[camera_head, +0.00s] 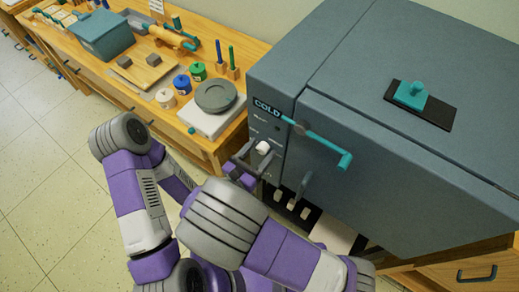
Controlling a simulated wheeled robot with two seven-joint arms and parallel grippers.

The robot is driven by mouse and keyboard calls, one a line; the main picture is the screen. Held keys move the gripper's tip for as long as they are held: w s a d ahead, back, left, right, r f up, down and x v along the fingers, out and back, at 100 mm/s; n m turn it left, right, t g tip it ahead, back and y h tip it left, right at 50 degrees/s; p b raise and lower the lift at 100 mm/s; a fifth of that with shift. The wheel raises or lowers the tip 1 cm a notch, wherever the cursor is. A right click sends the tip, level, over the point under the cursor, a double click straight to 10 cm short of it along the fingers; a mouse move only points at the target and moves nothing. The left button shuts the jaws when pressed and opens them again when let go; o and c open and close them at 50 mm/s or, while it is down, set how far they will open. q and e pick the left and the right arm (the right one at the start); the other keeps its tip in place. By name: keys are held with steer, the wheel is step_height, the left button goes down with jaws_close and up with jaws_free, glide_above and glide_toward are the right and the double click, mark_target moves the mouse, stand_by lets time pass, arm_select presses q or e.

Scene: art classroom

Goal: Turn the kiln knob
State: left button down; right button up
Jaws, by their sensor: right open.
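The kiln (400,130) is a large blue-grey box on the right, with a "COLD" label on its narrow front panel. A small white knob (263,147) sits on that panel below the label. My right gripper (254,161) is open right at the panel. Its dark fingers are close to the knob, one on the left and one lower right. I cannot tell whether they touch it. My right arm hides part of the lower panel. My left gripper is not in view.
A teal handle (325,144) sticks out from the kiln's front edge. A teal-knobbed piece (411,95) sits on top. A wooden bench (235,128) at the left holds paint jars, a turntable (216,95) and a teal box (103,36). Tiled floor (45,150) is clear at far left.

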steer(key=c, duration=1)
steer(key=shift+c, duration=0.2)
steer(key=shift+m, duration=0.4)
steer(key=m+b, duration=0.1)
steer(key=m, duration=0.1)
steer(key=shift+f+m+b, duration=0.1)
steer(key=shift+m+b, duration=0.3)
steer(key=m+b, duration=0.1)
steer(key=m, duration=0.1)
steer(key=shift+m+b, duration=0.3)
steer(key=shift+m, duration=0.1)
steer(key=m+b, duration=0.2)
steer(key=m, duration=0.1)
steer(key=shift+b, duration=0.3)
steer(key=shift+m+b, duration=1.1)
steer(key=shift+m, duration=0.6)
